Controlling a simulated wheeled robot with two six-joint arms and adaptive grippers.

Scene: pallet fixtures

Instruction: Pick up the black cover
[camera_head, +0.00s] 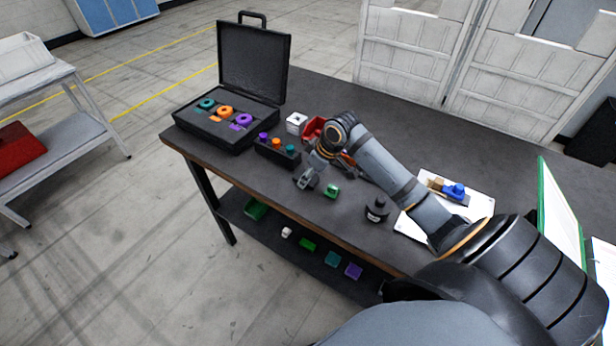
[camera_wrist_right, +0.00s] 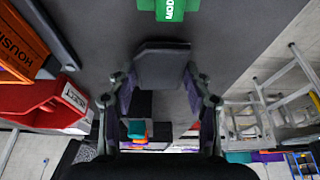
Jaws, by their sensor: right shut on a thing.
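My right gripper (camera_head: 307,180) is low over the front part of the dark table, left of a small green block (camera_head: 331,191). In the right wrist view its two fingers are shut on a dark flat piece, the black cover (camera_wrist_right: 162,66), which sits between the fingertips. In the head view the cover is small and partly hidden by the gripper, and I cannot tell whether it touches the table. The green block, with white lettering, also shows in the wrist view (camera_wrist_right: 176,10), just beyond the cover. My left gripper is not in view.
An open black case (camera_head: 226,119) with teal, orange and purple parts stands at the table's left end. A black holder (camera_head: 277,152), a white cube (camera_head: 296,122) and a red bin (camera_head: 313,128) are nearby. A black round piece (camera_head: 377,208) stands right of the green block.

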